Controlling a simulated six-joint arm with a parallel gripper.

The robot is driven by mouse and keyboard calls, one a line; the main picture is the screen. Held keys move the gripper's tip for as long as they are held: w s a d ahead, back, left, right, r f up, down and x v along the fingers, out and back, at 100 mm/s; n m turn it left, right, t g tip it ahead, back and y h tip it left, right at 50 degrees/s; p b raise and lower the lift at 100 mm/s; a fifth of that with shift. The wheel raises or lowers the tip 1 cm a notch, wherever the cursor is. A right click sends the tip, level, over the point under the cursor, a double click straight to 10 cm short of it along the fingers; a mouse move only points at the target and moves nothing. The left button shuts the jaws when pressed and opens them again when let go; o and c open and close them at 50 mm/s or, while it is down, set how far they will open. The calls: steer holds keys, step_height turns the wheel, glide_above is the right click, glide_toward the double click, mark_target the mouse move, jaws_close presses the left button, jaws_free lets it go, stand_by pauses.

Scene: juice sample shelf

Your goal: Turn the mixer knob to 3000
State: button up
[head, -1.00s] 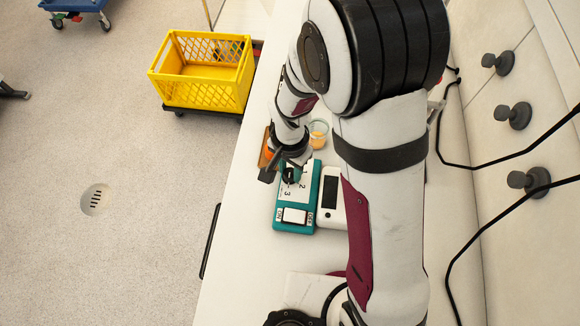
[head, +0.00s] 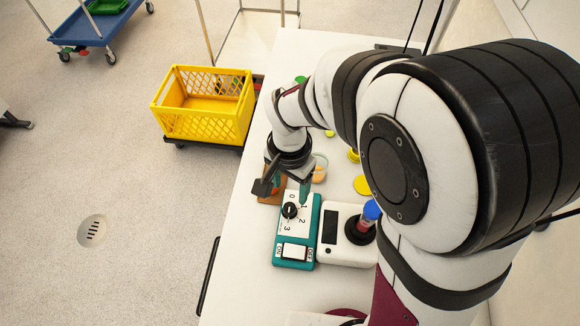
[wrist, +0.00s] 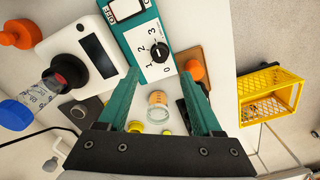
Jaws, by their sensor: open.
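The mixer is a teal box (head: 312,230) with a white face, a black knob (head: 290,210) and dial marks 0, 1, 2 and 3. A white rocker switch (head: 295,252) sits at its near end. In the wrist view the knob (wrist: 158,53) shows beyond my fingers with a short white mark; I cannot tell exactly which number it points at. My gripper (head: 287,188) is open and empty, its teal fingers apart, just beyond the knob's far side and above the table. In the wrist view my gripper (wrist: 164,73) frames a glass dish between its fingers.
A white device (head: 345,250) holding a blue-capped tube (head: 371,212) stands close on the right. A brown block with an orange knob (wrist: 194,69) and a glass dish (head: 320,165) lie beyond the mixer. A yellow crate (head: 205,105) stands off the table's left side.

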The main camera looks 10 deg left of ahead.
step_height(320, 180, up, 7)
